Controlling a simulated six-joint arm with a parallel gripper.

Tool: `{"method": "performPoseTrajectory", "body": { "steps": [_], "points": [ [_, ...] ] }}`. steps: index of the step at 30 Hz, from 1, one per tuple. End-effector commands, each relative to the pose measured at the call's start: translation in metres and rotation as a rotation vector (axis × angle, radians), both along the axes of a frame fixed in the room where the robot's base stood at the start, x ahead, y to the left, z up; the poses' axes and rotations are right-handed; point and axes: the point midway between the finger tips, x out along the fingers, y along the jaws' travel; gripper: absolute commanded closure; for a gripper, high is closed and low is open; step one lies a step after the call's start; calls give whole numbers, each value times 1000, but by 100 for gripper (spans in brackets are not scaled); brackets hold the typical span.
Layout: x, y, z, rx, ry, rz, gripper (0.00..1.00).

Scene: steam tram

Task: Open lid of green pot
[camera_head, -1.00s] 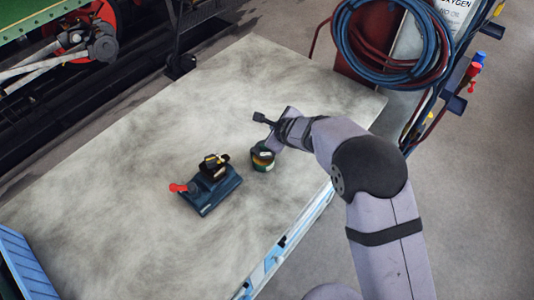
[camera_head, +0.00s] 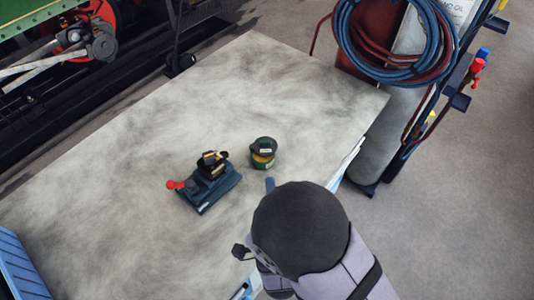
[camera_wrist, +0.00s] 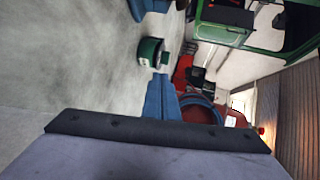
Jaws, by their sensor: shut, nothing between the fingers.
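The green pot (camera_head: 263,152) stands upright on the pale table, with a dark lid on top and a yellow band on its side. Its lid (camera_head: 262,142) appears to sit closed. The pot also shows in the wrist view (camera_wrist: 150,52), just beyond the fingertips. My gripper (camera_wrist: 161,80) is shut and empty, its blue fingers pointing towards the pot without visibly touching it. In the head view only a blue fingertip (camera_head: 270,183) shows past my arm, just below the pot. The rest of the gripper is hidden there.
A blue vise (camera_head: 209,190) with a red handle stands on the table left of the pot. The table (camera_head: 110,170) is otherwise largely clear. Gas cylinders with coiled hoses (camera_head: 390,60) stand beyond its right edge. A blue ribbed object (camera_head: 22,268) is at the lower left.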

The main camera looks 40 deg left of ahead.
Motion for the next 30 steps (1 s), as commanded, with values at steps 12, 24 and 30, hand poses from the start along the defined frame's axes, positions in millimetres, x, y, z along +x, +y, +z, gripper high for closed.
{"method": "performPoseTrajectory", "body": {
  "steps": [12,24,30],
  "points": [
    [17,14,-5,1,-1,-4,100],
    [62,58,-24,1,-1,-3,100],
    [82,77,-26,2,0,-3,100]
  ]
}}
